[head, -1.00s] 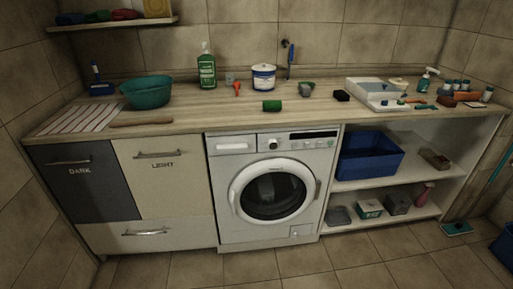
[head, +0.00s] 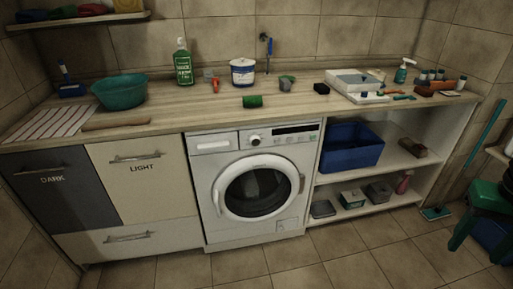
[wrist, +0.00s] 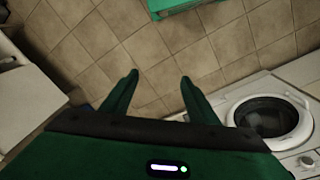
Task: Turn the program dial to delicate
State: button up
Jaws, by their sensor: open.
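The program dial (head: 255,141) is a small round knob on the white washing machine's (head: 208,190) front panel, left of the dark display (head: 296,129). Its markings are too small to read. In the wrist view the washing machine door (wrist: 268,118) is at the right, and a round knob (wrist: 306,161) shows near the lower right edge. My gripper (wrist: 158,88) has two green fingers spread apart with nothing between them. It is apart from the machine and points at the tiles.
The wooden counter (head: 170,118) above the machine holds a green bowl (head: 120,92), a green bottle (head: 183,62) and a white pot (head: 243,72). Open shelves with a blue bin (head: 350,148) stand right of the machine. The tiled floor in front is clear.

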jog(key=w+f+n+t+h, duration=0.25)
jog(key=w+n, duration=0.25)
jog(key=w, duration=0.5)
jog(key=w+d+f+n+t+h, duration=0.1)
jog(key=w+f+n+h, duration=0.2)
jog(key=w, duration=0.7)
jog(key=w+f+n+t+h, duration=0.1)
jog(key=w+n+h, duration=0.1)
jog(key=w+n, duration=0.6)
jog(key=w+a+n+t, duration=0.6)
jog(key=w+a+n, duration=0.2)
jog(key=w+a, duration=0.5)
jog(key=n+t+y, duration=0.7)
jog(key=n+y, duration=0.5)
jog(key=n, duration=0.9)
send_near(255, 142)
jog(key=x, duration=0.8)
jog(key=shift+d, duration=0.1)
jog(key=shift+c, duration=0.2)
